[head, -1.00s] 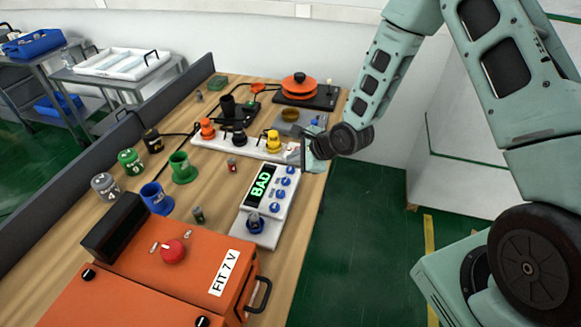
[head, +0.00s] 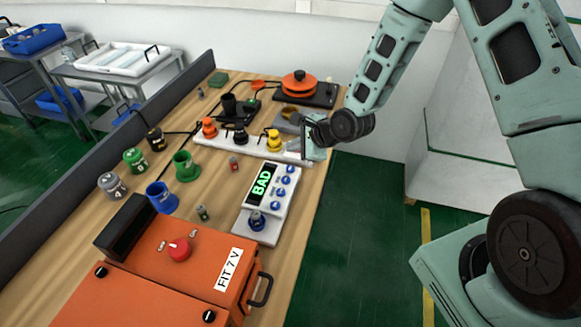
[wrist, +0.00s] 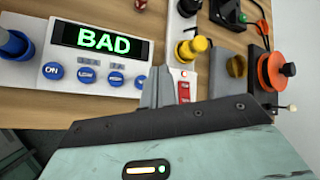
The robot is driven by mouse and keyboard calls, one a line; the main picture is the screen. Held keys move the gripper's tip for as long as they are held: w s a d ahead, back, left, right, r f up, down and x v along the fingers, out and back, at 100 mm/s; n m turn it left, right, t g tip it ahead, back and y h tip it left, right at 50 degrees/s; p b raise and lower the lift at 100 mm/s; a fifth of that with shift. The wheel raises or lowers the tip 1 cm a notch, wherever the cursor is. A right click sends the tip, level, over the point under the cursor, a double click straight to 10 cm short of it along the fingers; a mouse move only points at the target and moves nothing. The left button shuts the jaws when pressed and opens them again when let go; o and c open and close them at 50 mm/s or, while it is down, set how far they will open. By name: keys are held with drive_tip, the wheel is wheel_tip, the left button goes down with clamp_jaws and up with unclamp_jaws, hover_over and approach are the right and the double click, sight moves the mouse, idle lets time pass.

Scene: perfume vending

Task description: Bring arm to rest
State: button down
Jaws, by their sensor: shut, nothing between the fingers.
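My gripper (head: 306,141) is at the right edge of the wooden table (head: 226,186), beside the right end of the white strip (head: 221,140) with orange, black and yellow plugs. In the wrist view its grey fingers (wrist: 157,88) show at the middle, together and with nothing held. My pale green arm reaches in from the upper right. A white tester (head: 267,197) with a green "BAD" display stands nearer than the gripper; the display also shows in the wrist view (wrist: 101,40).
An orange box (head: 190,260) marked "FIT 7 V" fills the front of the table. An orange round device (head: 299,84) stands at the far end. Green, blue and grey cups stand at left, including a green one (head: 185,167). Green floor (head: 365,230) is clear right of the table.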

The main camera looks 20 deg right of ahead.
drive_tip(key=s+a+r+n+g+h+b, duration=0.1)
drive_tip(key=s+a+r+n+g+b, duration=0.1)
drive_tip(key=s+a+r+n, duration=0.3)
drive_tip(key=s+a+r+n+g+h+b, duration=0.1)
drive_tip(key=s+a+r+n+g+b, duration=0.1)
drive_tip(key=s+n, duration=0.5)
drive_tip(key=s+r+n+g+h+b, duration=0.1)
drive_tip(key=s+r+n, duration=0.2)
drive_tip(key=s+n, duration=0.4)
drive_tip(key=s+r+n+g+h+b, duration=0.1)
drive_tip(key=s+r+n+g, duration=0.1)
drive_tip(key=s+n, duration=0.6)
drive_tip(key=s+r, duration=0.1)
drive_tip(key=s, duration=0.4)
drive_tip(key=shift+s+r+n+h+b, duration=0.3)
drive_tip(key=shift+s+r+h, duration=0.05)
drive_tip(key=shift+r+h, duration=0.05)
